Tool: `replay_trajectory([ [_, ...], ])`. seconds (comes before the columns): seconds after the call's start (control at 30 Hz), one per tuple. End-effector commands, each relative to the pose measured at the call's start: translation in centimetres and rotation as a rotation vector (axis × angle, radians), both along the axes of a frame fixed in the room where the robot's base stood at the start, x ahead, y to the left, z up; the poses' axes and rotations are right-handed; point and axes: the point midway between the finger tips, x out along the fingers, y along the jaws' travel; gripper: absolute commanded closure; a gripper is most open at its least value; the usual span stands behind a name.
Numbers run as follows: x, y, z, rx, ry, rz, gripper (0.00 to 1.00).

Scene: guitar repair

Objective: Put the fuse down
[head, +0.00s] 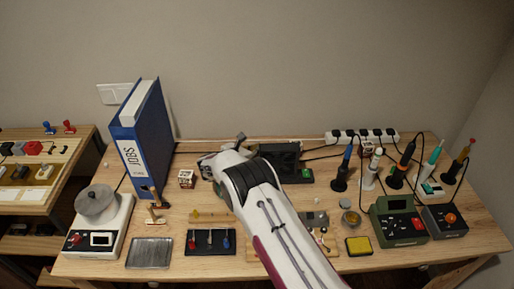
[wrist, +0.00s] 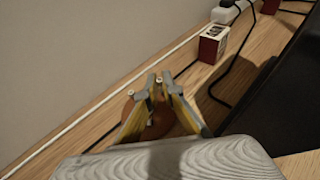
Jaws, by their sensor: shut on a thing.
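My gripper (wrist: 158,84) points down near the back edge of the bench in the wrist view. Its fingers are close together on a small pale piece, which looks like the fuse (wrist: 158,79); only its end shows between the tips. A rounded brown thing (wrist: 160,122) shows between and behind the fingers; I cannot tell what it is or whether it touches them. In the head view my gripper (head: 240,137) is small, near the wall beyond my arm, and the fuse cannot be made out there.
A red and white box (wrist: 212,46) stands near the power strip (wrist: 228,13), with black cables around it. A dark device (head: 284,162) is right of my wrist. A blue binder (head: 143,135) and a small box (head: 187,179) stand left. Bare wood lies along the wall.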

Motion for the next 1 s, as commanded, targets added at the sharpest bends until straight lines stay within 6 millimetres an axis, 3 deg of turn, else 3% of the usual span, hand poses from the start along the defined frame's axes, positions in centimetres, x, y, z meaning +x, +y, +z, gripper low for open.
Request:
replay_trajectory([
  [0.27, 0.00, 0.01, -0.29, 0.000, 0.000, 0.000, 1.00],
  [0.33, 0.01, 0.00, -0.27, 0.000, 0.000, 0.000, 0.81],
  [0.37, 0.01, 0.00, -0.27, 0.000, 0.000, 0.000, 0.77],
  [1.0, -0.46, 0.44, 0.29, 0.000, 0.000, 0.001, 0.77],
])
